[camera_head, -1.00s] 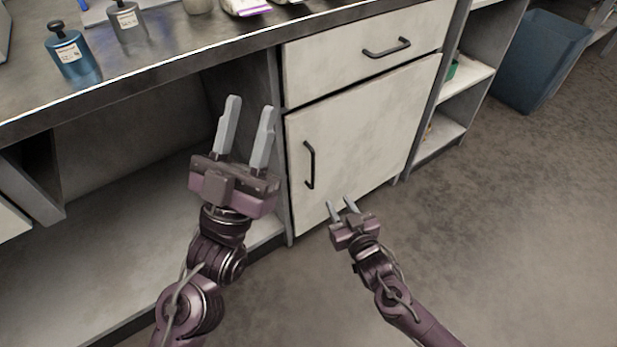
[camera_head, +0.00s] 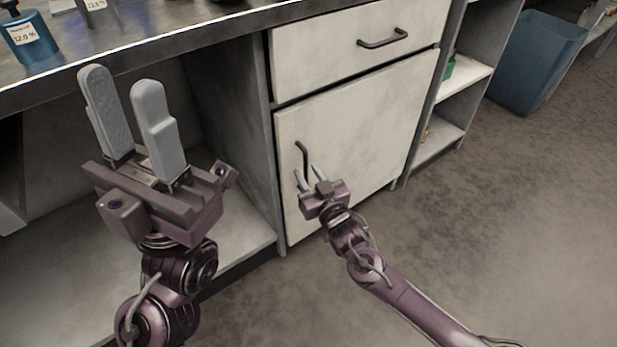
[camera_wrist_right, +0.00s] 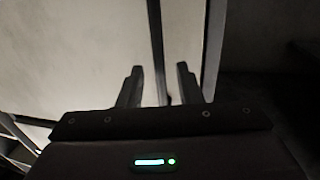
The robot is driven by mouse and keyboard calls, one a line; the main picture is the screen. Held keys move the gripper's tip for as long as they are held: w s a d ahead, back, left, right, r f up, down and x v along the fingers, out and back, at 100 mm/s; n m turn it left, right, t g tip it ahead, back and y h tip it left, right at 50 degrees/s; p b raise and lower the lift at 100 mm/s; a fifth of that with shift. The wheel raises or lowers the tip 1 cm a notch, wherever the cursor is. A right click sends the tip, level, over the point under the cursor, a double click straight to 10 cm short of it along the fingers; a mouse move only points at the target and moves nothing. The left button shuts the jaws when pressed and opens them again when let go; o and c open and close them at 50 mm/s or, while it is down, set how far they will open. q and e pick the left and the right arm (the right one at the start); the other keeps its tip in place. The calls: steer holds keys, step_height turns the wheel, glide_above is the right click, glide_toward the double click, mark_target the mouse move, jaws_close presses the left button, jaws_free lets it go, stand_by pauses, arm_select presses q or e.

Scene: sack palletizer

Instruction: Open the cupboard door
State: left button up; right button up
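The cupboard door (camera_head: 350,140) is a pale, worn panel below a drawer, and it is closed. Its dark vertical handle (camera_head: 301,158) is near the door's left edge. My right gripper (camera_head: 308,174) is open at the handle's lower part, fingers pointing at the door. In the right wrist view the handle (camera_wrist_right: 156,45) runs between the two spread fingers (camera_wrist_right: 158,78); I cannot tell whether either touches it. My left gripper (camera_head: 121,82) is open and empty, raised in front of the bench at the left. The handle's lower end is hidden by the right gripper.
A drawer (camera_head: 330,50) with a horizontal handle is above the door. A bench top with a blue bottle (camera_head: 28,38) is at the upper left. Open shelves (camera_head: 465,75) and a blue bin (camera_head: 535,60) are at the right. The floor (camera_head: 480,220) is clear.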

steer(key=shift+w+a, duration=0.1)
steer(key=shift+w, duration=0.1)
jaws_close()
steer(key=shift+s, duration=0.1)
